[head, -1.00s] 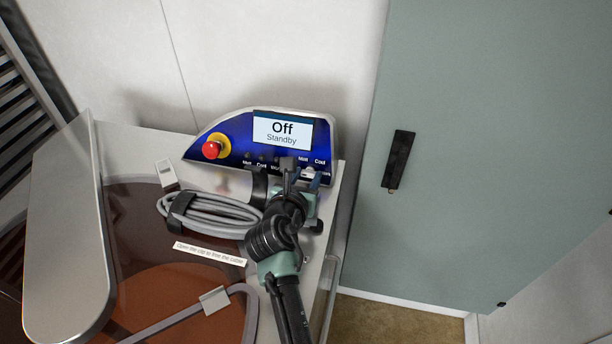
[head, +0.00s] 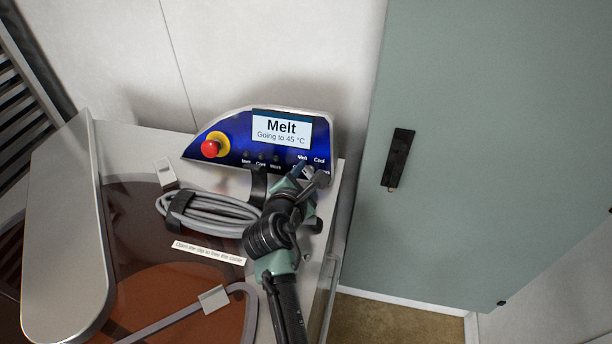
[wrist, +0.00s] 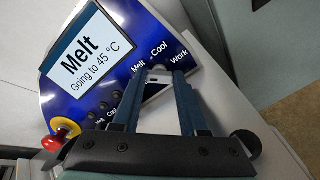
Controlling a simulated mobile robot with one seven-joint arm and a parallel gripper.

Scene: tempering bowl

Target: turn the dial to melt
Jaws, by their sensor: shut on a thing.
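The blue control panel (head: 232,150) stands at the back of the machine. Its screen (head: 282,130) reads "Melt, Going to 45 °C", and it also shows in the wrist view (wrist: 88,62). My gripper (head: 312,172) is at the panel's lower right, by the "Melt" and "Cool" labels. In the wrist view my gripper (wrist: 160,72) has its two fingers shut on the dial (wrist: 158,76), which is mostly hidden between the fingertips. The "Melt", "Cool" and "Work" labels show around the fingertips there.
A red and yellow stop button (head: 211,148) sits on the panel's left. A coiled grey cable (head: 215,215) lies on the machine top left of my arm. A green door (head: 490,130) with a black handle (head: 399,160) is at the right.

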